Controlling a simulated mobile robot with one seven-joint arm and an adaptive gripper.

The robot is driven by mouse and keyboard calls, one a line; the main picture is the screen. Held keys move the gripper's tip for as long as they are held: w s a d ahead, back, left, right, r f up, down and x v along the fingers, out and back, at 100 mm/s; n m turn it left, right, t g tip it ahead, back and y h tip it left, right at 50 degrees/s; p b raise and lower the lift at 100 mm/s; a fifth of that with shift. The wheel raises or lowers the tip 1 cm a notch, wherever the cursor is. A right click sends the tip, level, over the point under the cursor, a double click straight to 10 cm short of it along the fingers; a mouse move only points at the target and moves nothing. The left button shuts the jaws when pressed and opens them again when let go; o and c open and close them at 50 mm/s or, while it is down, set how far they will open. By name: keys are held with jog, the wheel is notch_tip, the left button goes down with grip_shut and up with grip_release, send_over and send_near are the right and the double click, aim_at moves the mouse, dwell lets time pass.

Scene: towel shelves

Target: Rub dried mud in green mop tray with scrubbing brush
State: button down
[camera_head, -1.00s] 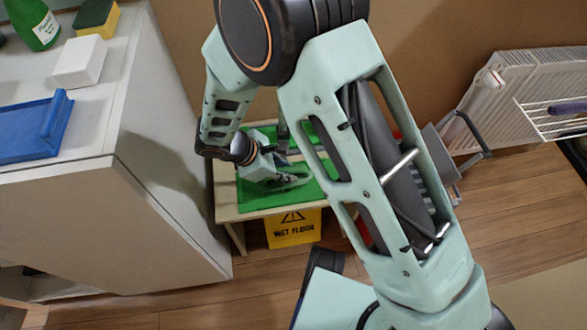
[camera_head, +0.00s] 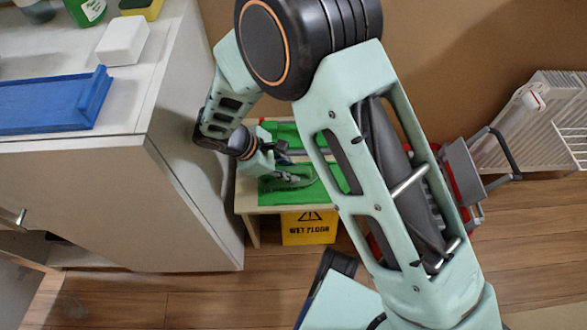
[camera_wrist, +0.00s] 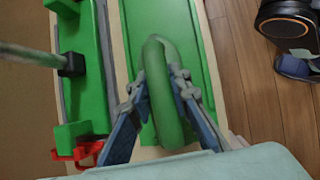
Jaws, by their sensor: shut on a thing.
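The green tray (camera_head: 330,190) lies on a low pale wooden table; it shows in the wrist view (camera_wrist: 198,50) as a long flat green surface with a raised rim. My gripper (camera_head: 292,177) is low over the tray's left part. In the wrist view my gripper (camera_wrist: 162,95) is shut on a looped green handle, which I take for the scrubbing brush (camera_wrist: 166,65). The bristles are hidden, so I cannot tell whether they touch the tray. I make out no dried mud; part of the tray is hidden by my gripper and arm.
A second green piece (camera_wrist: 92,95) with a grey pole (camera_wrist: 28,55) lies beside the tray. A yellow wet floor sign (camera_head: 309,228) stands at the table's front. A cabinet (camera_head: 90,200) is close on the left.

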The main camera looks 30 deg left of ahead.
jog(key=shift+w+d, duration=0.4)
jog(key=shift+d, duration=0.25)
jog(key=shift+w+d, duration=0.4)
jog(key=shift+d, duration=0.2)
jog(key=shift+w+d+f+b, duration=0.15)
jog(key=shift+w+d, duration=0.5)
jog(key=shift+d, duration=0.45)
jog(key=shift+w+d+b, duration=0.1)
jog(key=shift+w+d, duration=0.55)
jog(key=shift+d, duration=0.45)
jog(key=shift+w+d+f+b, duration=0.15)
jog(key=shift+w+d, duration=0.5)
jog(key=shift+d, duration=0.45)
jog(key=shift+w+d+r, duration=0.1)
jog(key=shift+w+d, duration=0.45)
jog(key=shift+d, duration=0.35)
jog(key=shift+w+d+r, duration=0.1)
jog(key=shift+w+d, duration=0.45)
jog(key=shift+d, duration=0.35)
notch_tip(320, 180, up, 6)
jog(key=p, duration=0.4)
jog(key=shift+a, duration=0.15)
jog(key=shift+r+p, duration=0.15)
jog(key=shift+p, duration=0.15)
